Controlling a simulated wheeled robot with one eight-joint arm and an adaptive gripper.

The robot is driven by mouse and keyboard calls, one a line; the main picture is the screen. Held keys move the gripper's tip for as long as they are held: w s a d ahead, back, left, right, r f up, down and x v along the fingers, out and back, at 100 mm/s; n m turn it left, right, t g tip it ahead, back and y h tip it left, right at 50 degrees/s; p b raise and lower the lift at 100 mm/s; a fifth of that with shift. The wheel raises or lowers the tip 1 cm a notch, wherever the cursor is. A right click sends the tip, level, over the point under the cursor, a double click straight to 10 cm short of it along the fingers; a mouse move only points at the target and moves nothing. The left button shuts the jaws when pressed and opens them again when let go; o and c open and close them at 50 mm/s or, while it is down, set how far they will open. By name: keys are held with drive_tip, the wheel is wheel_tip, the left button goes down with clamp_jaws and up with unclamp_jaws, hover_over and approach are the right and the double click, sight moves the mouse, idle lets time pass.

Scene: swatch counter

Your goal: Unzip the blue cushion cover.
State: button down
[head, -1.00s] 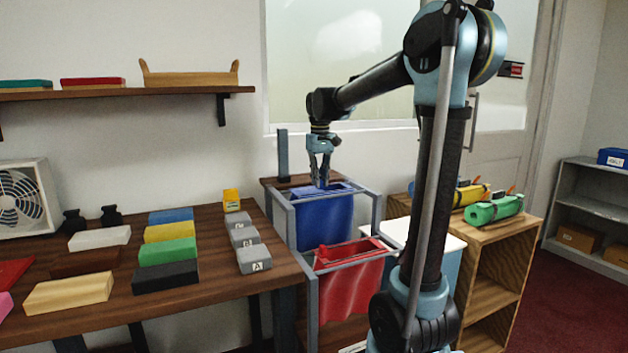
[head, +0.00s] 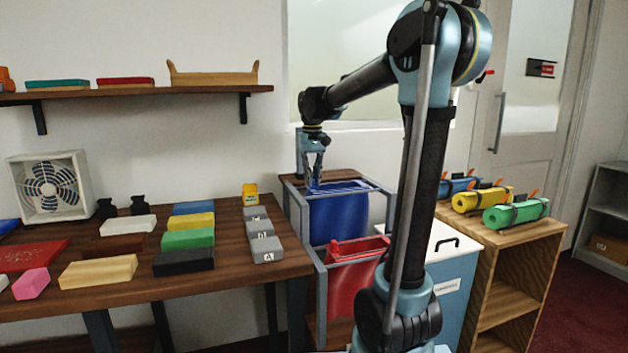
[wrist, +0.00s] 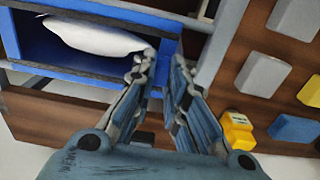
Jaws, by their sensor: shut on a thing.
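The blue cushion cover (head: 338,218) hangs in a grey metal frame beside the table. In the wrist view its mouth (wrist: 90,68) gapes open along the top, and a white filling (wrist: 97,37) shows inside. My gripper (head: 315,184) points down at the left end of the cover's top edge. In the wrist view the fingertips (wrist: 166,60) are close together at the end of the opening. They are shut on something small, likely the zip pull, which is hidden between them.
A red cover (head: 352,285) hangs in front of the blue one. The wooden table (head: 225,285) at left holds several coloured blocks and grey lettered blocks (head: 267,250). A white-topped blue bin (head: 452,285) and a wooden shelf (head: 520,245) with rolled mats stand at right.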

drive_tip(key=c, duration=1.6)
unclamp_jaws()
drive_tip(key=shift+a, duration=0.3)
drive_tip(key=shift+d, duration=0.1)
drive_tip(key=shift+r, duration=0.1)
wheel_tip(320, 180, up, 12)
